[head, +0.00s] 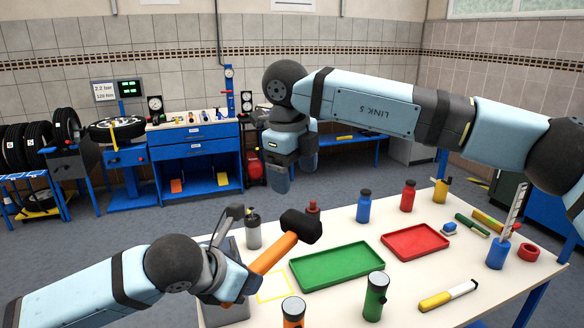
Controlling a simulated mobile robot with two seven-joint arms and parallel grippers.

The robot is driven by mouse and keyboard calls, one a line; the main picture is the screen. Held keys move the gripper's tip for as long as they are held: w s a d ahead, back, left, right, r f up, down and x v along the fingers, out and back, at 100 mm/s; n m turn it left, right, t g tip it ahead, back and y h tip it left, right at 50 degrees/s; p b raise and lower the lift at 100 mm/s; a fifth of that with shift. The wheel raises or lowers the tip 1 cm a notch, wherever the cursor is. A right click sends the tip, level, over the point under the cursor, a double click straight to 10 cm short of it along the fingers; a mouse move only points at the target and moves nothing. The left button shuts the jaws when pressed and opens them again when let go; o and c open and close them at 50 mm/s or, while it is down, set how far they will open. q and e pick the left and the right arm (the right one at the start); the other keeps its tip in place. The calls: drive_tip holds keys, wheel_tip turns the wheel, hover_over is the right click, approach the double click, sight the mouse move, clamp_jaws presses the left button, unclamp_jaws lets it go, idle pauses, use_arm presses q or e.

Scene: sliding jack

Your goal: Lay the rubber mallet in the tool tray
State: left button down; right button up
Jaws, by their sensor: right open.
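The rubber mallet has a black head (301,226) and an orange handle (272,253), and shows left of centre in the head view. It is tilted, and its handle's lower end disappears at my left wrist. My left gripper's fingers are hidden there, so I cannot tell whether they hold it. A green tray (338,266) and a red tray (415,241) lie empty on the white table; I cannot tell which is the tool tray. My right gripper (292,178) is open and empty, pointing down in front of the far side of the room, away from the mallet.
A yellow outline (273,287) marks the table left of the green tray. Blue (363,206) and red (408,196) bottles stand behind the trays.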

sight(298, 219)
drive_tip(key=f, duration=0.7)
drive_tip(key=w+f, duration=0.1)
drive_tip(key=f, duration=0.3)
drive_tip(key=shift+d, duration=0.4)
use_arm(q)
drive_tip(key=shift+r, duration=0.1)
use_arm(e)
drive_tip(key=c, duration=1.3)
use_arm(q)
drive_tip(key=c, duration=0.9)
unclamp_jaws()
drive_tip(key=shift+w, duration=0.1)
use_arm(e)
clamp_jaws()
use_arm(q)
drive_tip(key=shift+o, duration=0.6)
